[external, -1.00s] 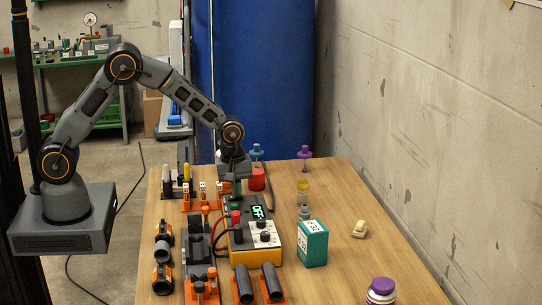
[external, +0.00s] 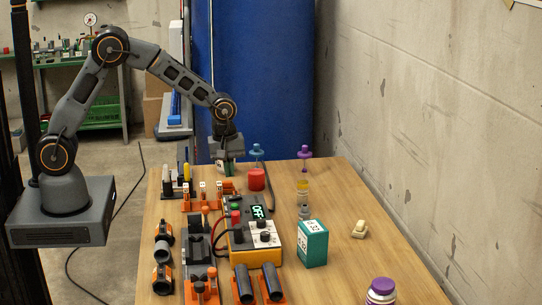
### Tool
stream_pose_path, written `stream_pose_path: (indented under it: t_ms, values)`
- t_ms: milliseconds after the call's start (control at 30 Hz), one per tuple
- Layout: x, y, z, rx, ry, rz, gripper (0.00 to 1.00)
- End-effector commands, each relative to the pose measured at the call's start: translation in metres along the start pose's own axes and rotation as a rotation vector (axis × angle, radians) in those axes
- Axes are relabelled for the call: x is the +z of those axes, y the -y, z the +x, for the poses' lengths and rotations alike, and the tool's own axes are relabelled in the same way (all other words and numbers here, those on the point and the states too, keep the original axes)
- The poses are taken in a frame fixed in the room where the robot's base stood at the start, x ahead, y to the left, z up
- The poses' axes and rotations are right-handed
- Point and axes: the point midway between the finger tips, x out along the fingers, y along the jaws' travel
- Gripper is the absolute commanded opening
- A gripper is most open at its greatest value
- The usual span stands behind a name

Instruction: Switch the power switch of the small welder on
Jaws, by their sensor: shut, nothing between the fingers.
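The small welder (external: 256,252) is an orange box with a grey and white control face, standing on the workbench. Its display (external: 258,212) reads OFF. Black knobs sit on its front panel, and a green button and a red part show on its left side. I cannot tell which of these is the power switch. My gripper (external: 224,170) is shut and empty. It points down above the bench, behind the welder and apart from it.
A teal box (external: 313,244) stands right of the welder. A red cylinder (external: 257,179) stands behind it. A grey clamp fixture (external: 198,250) and dark pipes (external: 272,284) are close to its left and front. The bench's right side (external: 345,205) is mostly clear.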

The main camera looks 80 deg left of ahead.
Motion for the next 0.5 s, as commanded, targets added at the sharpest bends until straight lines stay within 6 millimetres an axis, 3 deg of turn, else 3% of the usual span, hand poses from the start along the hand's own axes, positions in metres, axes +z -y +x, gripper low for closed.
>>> stream_pose_path:
  t_ms: [300,500]
  values:
    - [0.000,0.004,-0.054,0.003,0.000,0.000,0.00]
    - [0.000,0.005,-0.071,0.000,0.000,0.000,0.00]
